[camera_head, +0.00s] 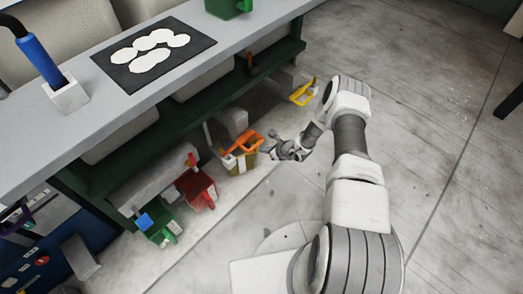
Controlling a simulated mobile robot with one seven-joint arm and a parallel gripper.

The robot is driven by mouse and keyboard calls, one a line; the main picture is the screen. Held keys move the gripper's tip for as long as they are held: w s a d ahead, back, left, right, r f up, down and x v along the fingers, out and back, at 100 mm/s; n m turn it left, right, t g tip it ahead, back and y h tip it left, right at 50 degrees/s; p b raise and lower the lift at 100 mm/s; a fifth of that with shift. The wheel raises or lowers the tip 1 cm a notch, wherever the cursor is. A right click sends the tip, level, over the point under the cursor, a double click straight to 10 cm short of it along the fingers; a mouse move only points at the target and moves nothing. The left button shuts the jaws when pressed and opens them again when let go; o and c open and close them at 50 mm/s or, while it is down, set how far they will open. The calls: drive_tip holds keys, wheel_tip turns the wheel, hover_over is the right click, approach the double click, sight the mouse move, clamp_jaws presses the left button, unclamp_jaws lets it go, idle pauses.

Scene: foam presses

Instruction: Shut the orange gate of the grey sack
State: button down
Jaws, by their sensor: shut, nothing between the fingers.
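The orange gate (243,143) is a looped frame low under the bench, in the middle of the view. It sits by a pale grey block-like thing (232,122), which may be the grey sack; I cannot tell for sure. A tan and white piece (239,162) shows just below the gate. Whether the gate stands open or shut is too small to tell. My gripper (276,152) is shut and empty, just right of the gate. I cannot tell whether it touches it.
A grey bench (200,58) with a dark green frame runs above. Red (196,188) and green (160,226) boxes stand to the left, and a yellow frame (303,92) stands behind to the right. Open concrete floor (430,110) lies to the right.

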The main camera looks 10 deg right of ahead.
drive_tip(key=p+v, duration=0.4)
drive_tip(key=v, duration=0.7)
drive_tip(key=shift+s+d+f, duration=0.25)
drive_tip(key=shift+s+d, duration=0.1)
